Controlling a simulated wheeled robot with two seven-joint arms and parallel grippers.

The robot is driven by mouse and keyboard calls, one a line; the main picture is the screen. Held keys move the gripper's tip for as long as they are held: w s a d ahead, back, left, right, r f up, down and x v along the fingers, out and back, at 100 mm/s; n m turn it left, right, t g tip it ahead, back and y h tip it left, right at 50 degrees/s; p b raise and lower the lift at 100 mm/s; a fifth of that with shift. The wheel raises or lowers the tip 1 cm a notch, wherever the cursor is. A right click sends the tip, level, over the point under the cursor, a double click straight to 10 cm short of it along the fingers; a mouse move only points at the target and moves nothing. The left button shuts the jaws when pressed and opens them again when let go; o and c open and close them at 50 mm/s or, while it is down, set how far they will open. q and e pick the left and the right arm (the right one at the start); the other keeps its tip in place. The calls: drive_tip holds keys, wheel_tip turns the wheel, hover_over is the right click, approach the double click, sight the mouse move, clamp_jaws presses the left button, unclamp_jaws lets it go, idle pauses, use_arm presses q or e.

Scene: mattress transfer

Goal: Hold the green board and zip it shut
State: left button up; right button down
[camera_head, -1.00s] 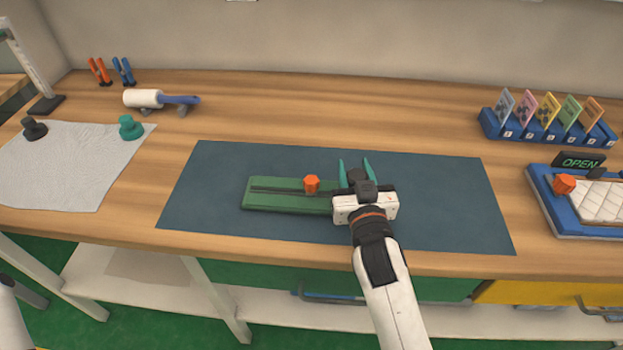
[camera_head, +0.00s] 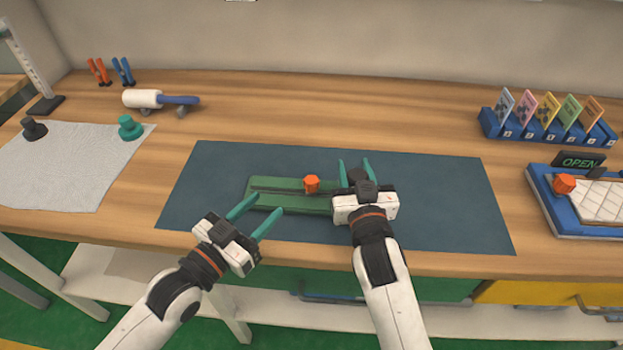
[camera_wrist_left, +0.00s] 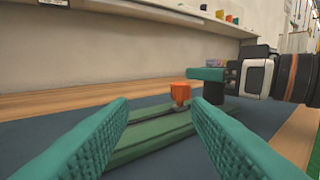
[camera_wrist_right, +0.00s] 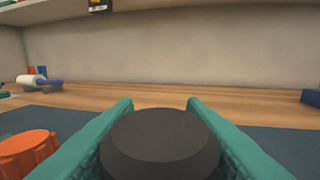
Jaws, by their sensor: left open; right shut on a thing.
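The green board (camera_head: 290,203) lies on the dark blue mat, with a dark zip track along its length. An orange zip pull (camera_head: 312,184) stands upright on the track near the board's middle; it also shows in the left wrist view (camera_wrist_left: 181,91). My right gripper (camera_head: 355,166) is shut on a black round knob (camera_wrist_right: 160,141) at the board's right end. The board's right end is hidden behind that gripper. My left gripper (camera_head: 256,214) is open and empty at the board's near left corner. In the left wrist view the board (camera_wrist_left: 158,132) shows between its fingers.
The dark blue mat (camera_head: 440,195) is clear to the right. A blue tray (camera_head: 548,205) with a white quilted pad, an orange knob and an OPEN sign stands at the right. A card rack (camera_head: 545,133), a roller (camera_head: 143,98) and a grey cloth (camera_head: 65,170) lie further out.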

sight(307, 185)
use_arm(q)
drive_tip(key=shift+s+d+g, duration=0.3)
drive_tip(key=shift+s+d, duration=0.3)
drive_tip(key=shift+d, duration=0.2)
drive_tip(key=shift+d+h, duration=0.3)
drive_tip(key=shift+d, duration=0.05)
drive_tip(key=x, duration=1.1)
drive_tip(key=shift+w+d, duration=0.15)
drive_tip(key=shift+w, duration=0.1)
drive_tip(key=shift+c, duration=0.5)
clamp_jaws()
